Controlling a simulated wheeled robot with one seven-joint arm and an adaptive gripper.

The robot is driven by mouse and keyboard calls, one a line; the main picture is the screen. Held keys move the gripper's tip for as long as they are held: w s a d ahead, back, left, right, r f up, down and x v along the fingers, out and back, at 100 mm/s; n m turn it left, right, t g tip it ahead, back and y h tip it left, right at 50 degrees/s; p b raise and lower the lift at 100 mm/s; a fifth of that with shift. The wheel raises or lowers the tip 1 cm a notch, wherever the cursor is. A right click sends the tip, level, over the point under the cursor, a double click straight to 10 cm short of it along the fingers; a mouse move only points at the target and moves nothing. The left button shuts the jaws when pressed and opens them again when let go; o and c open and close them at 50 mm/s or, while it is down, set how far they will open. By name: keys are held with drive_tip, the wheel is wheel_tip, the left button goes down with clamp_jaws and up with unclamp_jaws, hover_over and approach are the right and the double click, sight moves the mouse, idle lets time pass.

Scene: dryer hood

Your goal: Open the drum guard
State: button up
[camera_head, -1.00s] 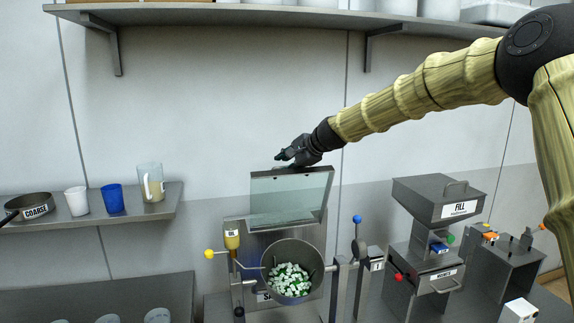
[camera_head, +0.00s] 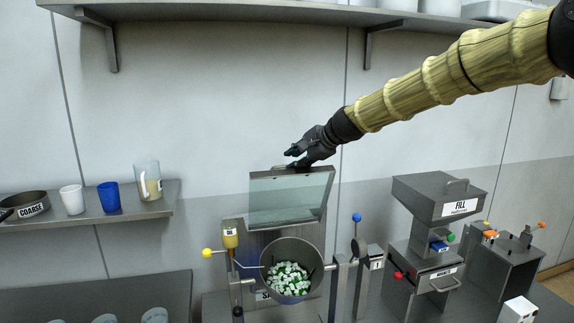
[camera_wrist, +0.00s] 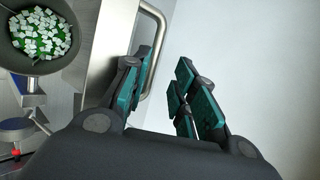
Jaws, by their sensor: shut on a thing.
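The drum guard (camera_head: 290,198) is a clear, grey-framed panel standing raised above and behind the drum (camera_head: 291,268). The drum's mouth is uncovered and shows green and white pieces, also seen in the wrist view (camera_wrist: 40,36). The guard's metal handle (camera_wrist: 160,28) runs up beside my fingers in the wrist view. My gripper (camera_head: 298,155) is at the guard's top edge, its fingers pointing left. It is shut on the handle, with the handle against the left finger (camera_wrist: 136,82). The exact contact is partly hidden by that finger.
A left shelf (camera_head: 150,208) holds a pan (camera_head: 24,204), cups and a jug (camera_head: 147,180). A blue-knobbed lever (camera_head: 357,218) and the FILL hopper (camera_head: 440,196) stand right of the drum. A long shelf (camera_head: 250,16) runs overhead. The wall behind the guard is clear.

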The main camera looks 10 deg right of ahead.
drive_tip(key=v, duration=0.7)
drive_tip(key=shift+a+r, duration=0.25)
drive_tip(key=shift+r, duration=0.15)
drive_tip(key=shift+f, duration=0.15)
